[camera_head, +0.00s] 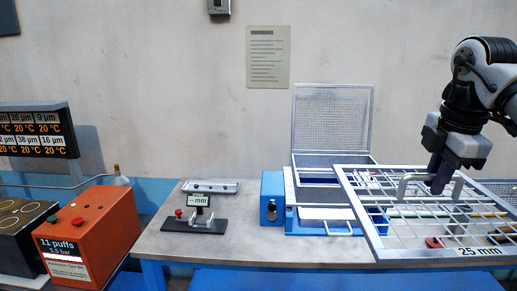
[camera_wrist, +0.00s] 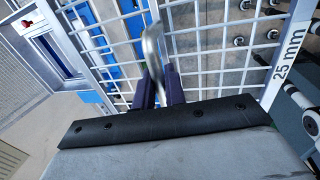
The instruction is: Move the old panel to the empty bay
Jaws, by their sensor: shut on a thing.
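A wire-grid panel (camera_head: 405,249) with a grey frame marked "25 mm" is at the right in the head view. My gripper (camera_head: 438,187) is shut on the panel's handle (camera_head: 404,182) from above. In the wrist view, the dark fingers (camera_wrist: 158,95) close around the metal handle (camera_wrist: 152,45), with the grid (camera_wrist: 215,47) beyond. The panel appears held above the table, overlapping the right side of a blue machine (camera_head: 301,215). I cannot tell which bay is empty; the panel hides much of what lies under it.
The machine's mesh lid (camera_head: 333,121) stands open at the back. An orange box (camera_head: 95,232) stands at the left. Coloured items show through the grid. The table's middle is partly clear.

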